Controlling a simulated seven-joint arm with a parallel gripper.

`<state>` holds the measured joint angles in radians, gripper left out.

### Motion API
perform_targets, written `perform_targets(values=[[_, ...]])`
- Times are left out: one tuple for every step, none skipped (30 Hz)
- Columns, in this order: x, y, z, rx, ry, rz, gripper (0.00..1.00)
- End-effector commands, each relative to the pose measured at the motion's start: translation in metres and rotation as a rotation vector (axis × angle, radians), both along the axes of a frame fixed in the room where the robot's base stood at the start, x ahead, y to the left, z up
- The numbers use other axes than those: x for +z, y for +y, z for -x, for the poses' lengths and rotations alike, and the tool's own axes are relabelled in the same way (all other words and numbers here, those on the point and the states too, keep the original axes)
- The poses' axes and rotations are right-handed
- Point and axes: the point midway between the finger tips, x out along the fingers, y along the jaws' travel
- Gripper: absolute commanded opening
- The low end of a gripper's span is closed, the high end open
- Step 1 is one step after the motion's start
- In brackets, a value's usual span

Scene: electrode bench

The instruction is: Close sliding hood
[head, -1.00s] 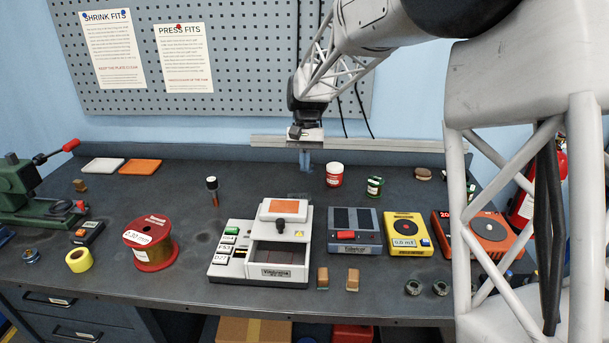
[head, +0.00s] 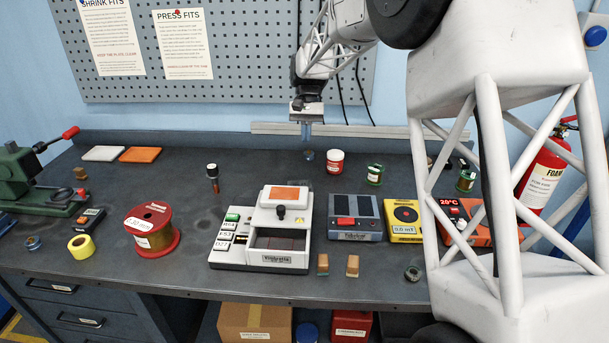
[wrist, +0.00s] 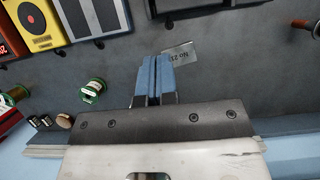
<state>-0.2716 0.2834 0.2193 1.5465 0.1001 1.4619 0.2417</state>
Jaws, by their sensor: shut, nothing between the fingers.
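The white machine (head: 227,258) stands mid-bench in the head view. The front chamber (head: 283,243) is uncovered. My gripper (head: 307,141) is behind and slightly right of the machine, above the bench and apart from the hood. Its blue fingers are together and empty; they also show in the wrist view (wrist: 154,63). A small plate label (wrist: 179,54) lies beyond the fingertips there. The hood cannot be clearly made out in the wrist view.
A red spool (head: 150,230) and an upright tool (head: 212,178) stand left. Two small brown blocks (head: 352,266) lie in front.

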Motion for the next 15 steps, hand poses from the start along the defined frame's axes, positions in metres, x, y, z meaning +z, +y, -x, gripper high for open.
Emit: perform_targets(values=[[0.0002, 0.0001, -0.0035, 0.000, -0.001, 0.000, 0.00], [0.0003, 0.0001, -0.0043, 0.000, -0.001, 0.000, 0.00], [0.0004, 0.0001, -0.0046, 0.000, -0.001, 0.000, 0.00], [0.0005, 0.0001, -0.0045, 0.000, -0.001, 0.000, 0.00], [0.0005, 0.0002, -0.0044, 0.000, -0.001, 0.000, 0.00], [0.0004, 0.0001, -0.0043, 0.000, -0.001, 0.000, 0.00], [0.0004, 0.0002, -0.0041, 0.000, -0.001, 0.000, 0.00], [0.0005, 0.0002, -0.0042, 0.000, -0.001, 0.000, 0.00], [0.0005, 0.0002, -0.0042, 0.000, -0.001, 0.000, 0.00], [0.0004, 0.0002, -0.0040, 0.000, -0.001, 0.000, 0.00], [0.0002, 0.0002, -0.0040, 0.000, -0.001, 0.000, 0.00], [-0.0001, 0.0002, -0.0038, 0.000, -0.001, 0.000, 0.00], [-0.0005, 0.0002, -0.0037, 0.000, -0.001, 0.000, 0.00], [-0.0011, 0.0002, -0.0033, 0.000, -0.001, 0.000, 0.00], [-0.0022, 0.0002, -0.0029, 0.000, -0.001, 0.000, 0.00]])
